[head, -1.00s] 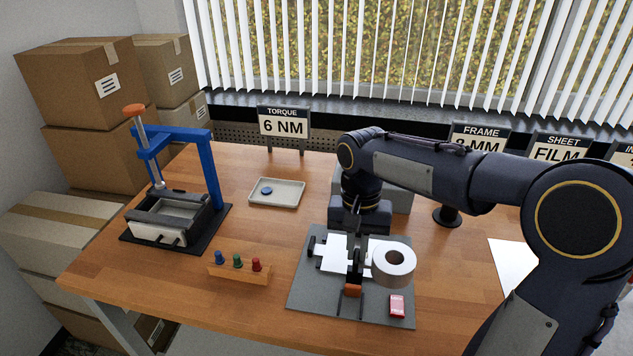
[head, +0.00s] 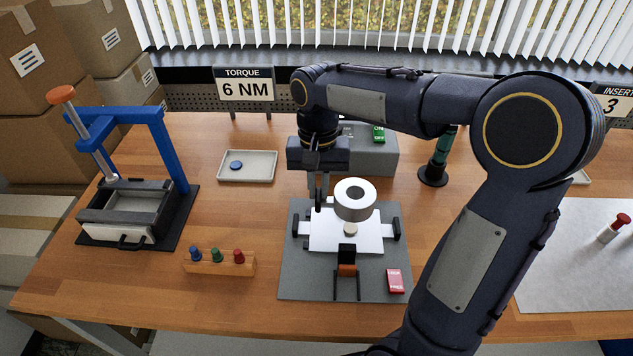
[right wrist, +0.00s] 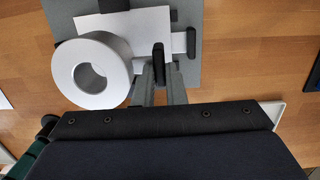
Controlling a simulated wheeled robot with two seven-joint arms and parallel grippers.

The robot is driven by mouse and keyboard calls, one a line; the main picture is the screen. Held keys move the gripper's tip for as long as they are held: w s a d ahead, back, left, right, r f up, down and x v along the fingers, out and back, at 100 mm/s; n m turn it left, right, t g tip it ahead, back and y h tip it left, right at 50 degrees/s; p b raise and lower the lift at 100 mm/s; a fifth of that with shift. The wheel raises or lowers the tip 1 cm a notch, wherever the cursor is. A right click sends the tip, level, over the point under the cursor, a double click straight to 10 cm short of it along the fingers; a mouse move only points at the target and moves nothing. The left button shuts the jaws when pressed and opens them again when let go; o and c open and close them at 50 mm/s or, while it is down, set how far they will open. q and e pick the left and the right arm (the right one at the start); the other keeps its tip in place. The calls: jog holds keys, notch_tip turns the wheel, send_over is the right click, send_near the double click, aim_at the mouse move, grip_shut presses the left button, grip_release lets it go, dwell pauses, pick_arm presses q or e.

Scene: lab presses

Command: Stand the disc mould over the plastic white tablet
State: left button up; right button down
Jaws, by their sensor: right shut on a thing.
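The disc mould is a thick white ring with a round hole (head: 355,205). It also shows at the left in the right wrist view (right wrist: 70,82). My right gripper (head: 323,192) is shut at the mould's left side and holds it above the white sheet. The exact contact is hard to see. Its fingers (right wrist: 164,85) show beside the ring in the right wrist view. A small off-white round tablet (head: 350,230) lies on the sheet, just below the ring's lower edge in the head view. The ring hides part of the sheet behind it. My left gripper is not in view.
The white sheet (head: 322,232) lies on a grey plate (head: 295,275) with black clamps around it and an orange block in front.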

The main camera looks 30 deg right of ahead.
jog(key=shift+f, duration=0.1)
jog(key=shift+f+b, duration=2.7)
jog(key=shift+f, duration=0.1)
jog(key=shift+p, duration=0.6)
jog(key=shift+f+b, duration=0.6)
jog(key=shift+f, duration=0.35)
jog(key=c, duration=1.4)
grip_release()
jog(key=r, duration=0.5)
jog(key=r+p, duration=0.1)
jog(key=r, duration=0.1)
jog(key=shift+w+d+r, duration=0.15)
jog(key=shift+w+r, duration=0.2)
jog(key=shift+r, duration=0.05)
